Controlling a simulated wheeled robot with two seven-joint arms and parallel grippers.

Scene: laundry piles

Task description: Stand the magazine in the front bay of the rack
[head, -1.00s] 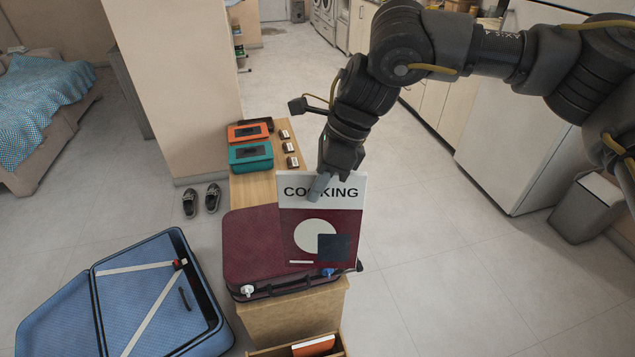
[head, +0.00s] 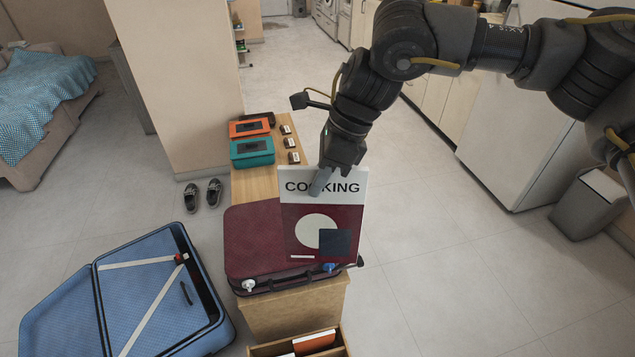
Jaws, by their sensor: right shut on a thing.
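The magazine (head: 297,218), with a white band reading COOKING over a dark red cover, hangs upright from my right gripper (head: 321,183). The gripper is shut on its top edge; one finger shows on the cover. The magazine is in front of a dark red case (head: 248,242) on the wooden bench in the head view. The rack (head: 337,350) shows only partly at the bottom edge, as a wooden box with an orange-and-white item (head: 314,341) in it. Its bays are mostly cut off. My left gripper is not in view.
Teal (head: 252,151) and orange (head: 250,127) boxes and several small labelled blocks stand on the far part of the bench (head: 256,187). An open blue suitcase (head: 130,297) lies on the floor at left, near dark shoes (head: 203,194).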

